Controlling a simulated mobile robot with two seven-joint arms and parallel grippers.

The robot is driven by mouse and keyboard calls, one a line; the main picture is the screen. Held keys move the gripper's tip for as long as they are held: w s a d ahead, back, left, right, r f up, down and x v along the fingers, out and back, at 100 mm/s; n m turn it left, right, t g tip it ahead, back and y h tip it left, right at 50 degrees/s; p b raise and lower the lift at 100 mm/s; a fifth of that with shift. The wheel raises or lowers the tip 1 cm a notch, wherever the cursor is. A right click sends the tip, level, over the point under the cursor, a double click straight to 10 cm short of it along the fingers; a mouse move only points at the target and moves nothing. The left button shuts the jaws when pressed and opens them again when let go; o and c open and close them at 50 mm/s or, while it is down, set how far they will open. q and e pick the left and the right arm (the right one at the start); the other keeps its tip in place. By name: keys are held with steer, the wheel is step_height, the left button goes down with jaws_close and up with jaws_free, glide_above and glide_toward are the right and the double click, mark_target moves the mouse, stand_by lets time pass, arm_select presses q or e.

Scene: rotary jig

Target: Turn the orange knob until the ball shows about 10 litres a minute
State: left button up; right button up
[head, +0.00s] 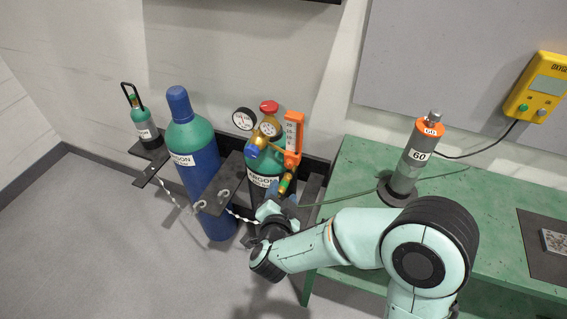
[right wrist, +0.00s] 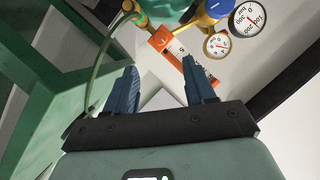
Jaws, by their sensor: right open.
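The flowmeter (head: 293,137) is an orange housing with a white scale strip, fixed to the regulator on the green argon cylinder (head: 257,168). An orange part (head: 291,160) sits at its lower end; I cannot tell whether this is the knob. The flowmeter also shows in the right wrist view (right wrist: 162,41), beyond the fingertips, with a white arrow on the orange. The ball and its reading are too small to make out. My right gripper (head: 283,199) (right wrist: 159,75) is open and empty, below the flowmeter and apart from it. My left gripper is out of view.
Two round gauges (head: 244,118) and a red cap (head: 269,106) are on the regulator. A blue cylinder (head: 205,180) stands to the left, with a small bottle (head: 144,122) beyond it. A green bench (head: 350,170) on the right carries a grey cylinder (head: 411,165). A hose (right wrist: 101,70) runs beside my gripper.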

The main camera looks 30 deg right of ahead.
mark_target(289, 165)
steer(key=x, duration=1.3)
steer(key=shift+d+r, duration=0.25)
jaws_close()
